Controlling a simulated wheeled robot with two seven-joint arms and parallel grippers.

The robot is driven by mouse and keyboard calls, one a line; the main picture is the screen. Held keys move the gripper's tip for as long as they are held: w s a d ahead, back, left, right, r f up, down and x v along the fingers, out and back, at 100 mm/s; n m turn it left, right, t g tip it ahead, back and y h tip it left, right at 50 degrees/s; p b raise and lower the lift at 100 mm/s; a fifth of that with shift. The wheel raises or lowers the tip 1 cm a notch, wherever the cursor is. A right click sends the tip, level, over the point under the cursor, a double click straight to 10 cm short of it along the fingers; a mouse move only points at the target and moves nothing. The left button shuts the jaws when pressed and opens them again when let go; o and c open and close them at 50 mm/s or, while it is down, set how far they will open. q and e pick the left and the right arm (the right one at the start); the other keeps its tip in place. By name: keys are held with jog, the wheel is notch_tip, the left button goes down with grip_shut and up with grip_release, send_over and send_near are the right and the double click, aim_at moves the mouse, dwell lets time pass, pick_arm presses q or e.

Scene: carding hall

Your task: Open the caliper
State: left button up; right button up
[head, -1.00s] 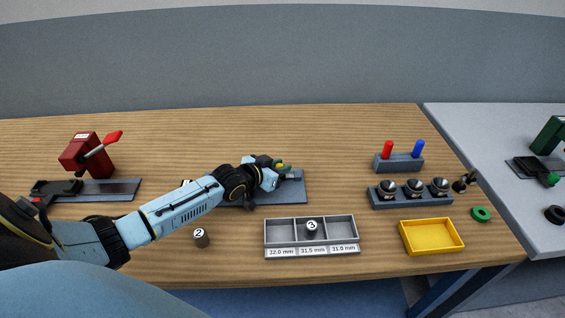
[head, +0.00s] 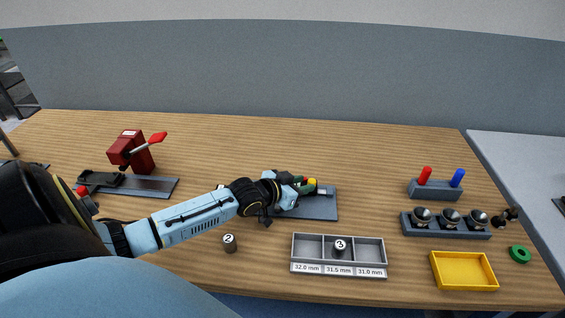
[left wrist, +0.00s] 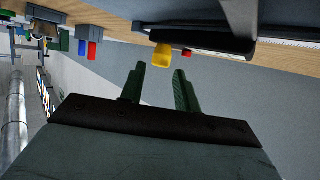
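The caliper is mostly hidden behind my left gripper in the head view. Its yellow tab (head: 312,181) shows at the right of the fingers, over a dark plate (head: 322,208) on the bench. The left wrist view shows the yellow tab (left wrist: 162,54), a small red tab (left wrist: 187,53), the dark caliper body (left wrist: 200,40) and a pale scale (left wrist: 292,42). My left gripper (head: 304,187) is beside the yellow tab. Its green fingers (left wrist: 158,86) stand apart with nothing between them; the tabs appear beyond their tips. My right gripper is out of view.
A red device with a lever (head: 130,152) stands left. Plug 2 (head: 230,244) stands in front of my arm. A grey three-compartment tray (head: 303,247) holds a plug (head: 340,247) in its middle. A yellow tray (head: 464,287), a dark rack (head: 430,232) and a peg block (head: 435,190) are right.

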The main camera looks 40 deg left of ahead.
pick_arm(q)
jog(key=p+v, duration=0.1)
jog(key=v, duration=0.7)
jog(key=shift+s, duration=0.2)
